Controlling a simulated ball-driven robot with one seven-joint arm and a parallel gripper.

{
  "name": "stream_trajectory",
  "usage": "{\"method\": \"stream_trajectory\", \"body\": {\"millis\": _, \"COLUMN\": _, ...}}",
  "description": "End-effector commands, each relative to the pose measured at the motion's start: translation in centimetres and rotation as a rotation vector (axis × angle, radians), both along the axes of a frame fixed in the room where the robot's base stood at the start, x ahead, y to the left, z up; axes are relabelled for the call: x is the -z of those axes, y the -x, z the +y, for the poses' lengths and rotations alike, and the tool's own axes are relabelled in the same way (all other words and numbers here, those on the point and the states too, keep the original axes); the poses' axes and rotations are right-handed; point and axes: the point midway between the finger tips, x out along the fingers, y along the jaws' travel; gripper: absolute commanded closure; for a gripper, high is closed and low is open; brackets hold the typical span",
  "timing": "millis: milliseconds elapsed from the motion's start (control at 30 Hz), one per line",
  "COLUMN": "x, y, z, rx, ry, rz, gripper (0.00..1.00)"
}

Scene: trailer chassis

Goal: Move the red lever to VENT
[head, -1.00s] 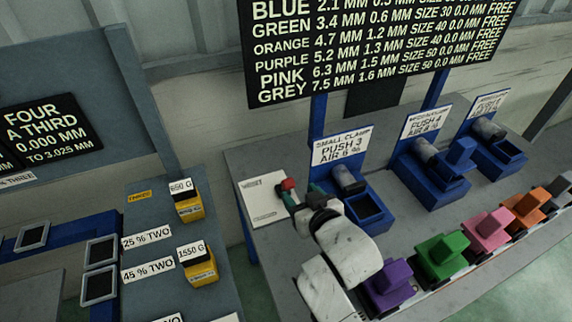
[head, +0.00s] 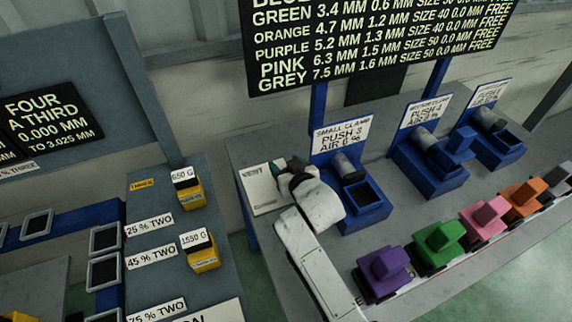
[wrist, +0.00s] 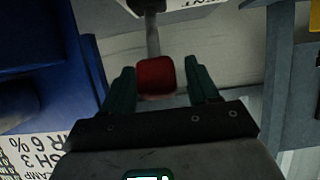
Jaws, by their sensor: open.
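The red lever's knob (wrist: 155,76) shows in the wrist view on a grey stem that runs up to a white plate (wrist: 195,7). My gripper (wrist: 160,68) is open, with one dark green finger on each side of the red knob. Gaps show between knob and fingers in this view; how deep the knob sits between them I cannot tell. In the head view, my gripper (head: 288,164) is over the white plate (head: 260,198) at the bench's left end, and it hides the lever. Part of a VENT label shows on the plate, partly cut off in the wrist view.
A blue small clamp station (head: 362,205) stands just right of my gripper. More blue stations (head: 430,170) follow along the bench. Purple (head: 384,272), green (head: 438,245) and other coloured blocks line the front edge. A side table with yellow weights (head: 190,195) stands left, across a gap.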

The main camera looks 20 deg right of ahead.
Motion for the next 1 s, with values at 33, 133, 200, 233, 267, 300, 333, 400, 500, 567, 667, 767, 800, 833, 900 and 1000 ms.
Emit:
{"method": "stream_trajectory", "body": {"millis": 33, "x": 0.0, "y": -0.01, "z": -0.01, "rx": 0.0, "ry": 0.0, "rz": 0.0, "gripper": 0.4}}
{"method": "stream_trajectory", "body": {"millis": 133, "x": 0.0, "y": 0.0, "z": 0.0, "rx": 0.0, "ry": 0.0, "rz": 0.0, "gripper": 0.4}}
{"method": "stream_trajectory", "body": {"millis": 200, "x": 0.0, "y": 0.01, "z": 0.0, "rx": 0.0, "ry": 0.0, "rz": 0.0, "gripper": 0.45}}
{"method": "stream_trajectory", "body": {"millis": 233, "x": 0.0, "y": 0.01, "z": 0.0, "rx": 0.0, "ry": 0.0, "rz": 0.0, "gripper": 0.48}}
{"method": "stream_trajectory", "body": {"millis": 267, "x": 0.0, "y": 0.01, "z": 0.0, "rx": 0.0, "ry": 0.0, "rz": 0.0, "gripper": 0.51}}
{"method": "stream_trajectory", "body": {"millis": 300, "x": -0.01, "y": 0.02, "z": 0.01, "rx": 0.0, "ry": 0.0, "rz": 0.0, "gripper": 0.55}}
{"method": "stream_trajectory", "body": {"millis": 333, "x": -0.01, "y": 0.02, "z": 0.01, "rx": 0.0, "ry": 0.0, "rz": 0.0, "gripper": 0.58}}
{"method": "stream_trajectory", "body": {"millis": 400, "x": -0.01, "y": 0.02, "z": 0.01, "rx": 0.0, "ry": 0.0, "rz": 0.0, "gripper": 0.64}}
{"method": "stream_trajectory", "body": {"millis": 500, "x": -0.01, "y": 0.02, "z": 0.01, "rx": 0.0, "ry": 0.0, "rz": 0.0, "gripper": 0.74}}
{"method": "stream_trajectory", "body": {"millis": 567, "x": -0.01, "y": 0.02, "z": 0.01, "rx": 0.0, "ry": 0.0, "rz": 0.0, "gripper": 0.8}}
{"method": "stream_trajectory", "body": {"millis": 667, "x": -0.01, "y": 0.03, "z": 0.01, "rx": 0.0, "ry": 0.0, "rz": 0.0, "gripper": 0.89}}
{"method": "stream_trajectory", "body": {"millis": 767, "x": 0.0, "y": 0.03, "z": 0.01, "rx": 0.0, "ry": 0.0, "rz": 0.0, "gripper": 0.99}}
{"method": "stream_trajectory", "body": {"millis": 800, "x": 0.0, "y": 0.03, "z": 0.01, "rx": 0.0, "ry": 0.0, "rz": 0.0, "gripper": 1.0}}
{"method": "stream_trajectory", "body": {"millis": 833, "x": 0.0, "y": 0.03, "z": 0.01, "rx": 0.0, "ry": 0.0, "rz": 0.0, "gripper": 1.0}}
{"method": "stream_trajectory", "body": {"millis": 900, "x": -0.01, "y": 0.03, "z": 0.01, "rx": 0.0, "ry": 0.0, "rz": 0.0, "gripper": 1.0}}
{"method": "stream_trajectory", "body": {"millis": 1000, "x": -0.01, "y": 0.02, "z": 0.01, "rx": 0.0, "ry": 0.0, "rz": 0.0, "gripper": 1.0}}
